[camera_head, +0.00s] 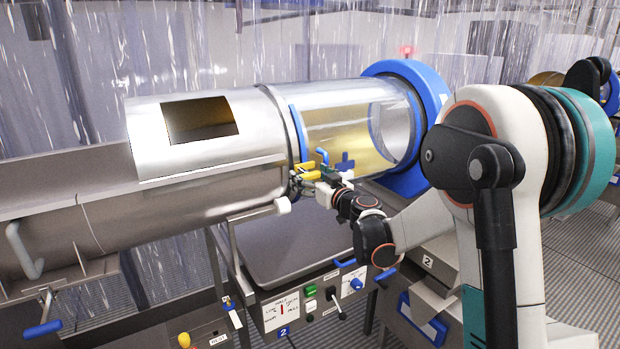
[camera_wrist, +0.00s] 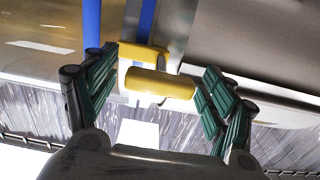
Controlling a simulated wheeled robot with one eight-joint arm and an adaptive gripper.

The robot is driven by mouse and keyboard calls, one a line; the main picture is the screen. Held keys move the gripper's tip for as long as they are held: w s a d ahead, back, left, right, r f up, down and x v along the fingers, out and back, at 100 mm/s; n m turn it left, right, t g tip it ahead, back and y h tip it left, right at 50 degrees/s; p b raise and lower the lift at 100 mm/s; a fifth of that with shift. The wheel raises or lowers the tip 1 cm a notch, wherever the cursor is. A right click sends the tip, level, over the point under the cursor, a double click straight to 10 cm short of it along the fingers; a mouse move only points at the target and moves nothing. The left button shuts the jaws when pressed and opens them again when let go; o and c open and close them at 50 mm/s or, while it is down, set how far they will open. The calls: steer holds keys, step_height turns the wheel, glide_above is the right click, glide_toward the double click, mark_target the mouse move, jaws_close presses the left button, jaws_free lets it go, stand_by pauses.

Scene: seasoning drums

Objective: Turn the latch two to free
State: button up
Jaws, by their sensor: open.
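A steel drum (camera_head: 225,185) joins a clear drum section (camera_head: 345,125) at a blue ring (camera_head: 298,133). Yellow latch handles (camera_head: 306,167) sit low at this joint; I cannot tell from a label which is latch two. My gripper (camera_head: 318,181) is at the joint, beside the yellow handles. In the wrist view, my gripper (camera_wrist: 158,78) is open, with its green-padded fingers on both sides of a yellow latch handle (camera_wrist: 160,84). Gaps show between the handle and the pads. The handle's yellow bracket (camera_wrist: 142,51) is behind it.
A blue lever (camera_head: 322,155) and a blue cross-shaped knob (camera_head: 345,162) are close by my gripper. A control panel (camera_head: 310,308) marked 2 is below. A large blue ring (camera_head: 433,92) is to the right. A blue-handled lever (camera_head: 42,329) is at lower left.

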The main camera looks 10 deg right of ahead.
steer(key=shift+w, duration=0.1)
steer(key=c, duration=1.1)
steer(key=shift+m, duration=0.3)
steer(key=m+b, duration=0.1)
steer(key=m, duration=0.2)
steer(key=m+b, duration=0.1)
steer(key=m, duration=0.4)
steer(key=m+b, duration=0.1)
steer(key=m, duration=0.8)
steer(key=shift+b, duration=0.35)
steer(key=shift+m, duration=0.3)
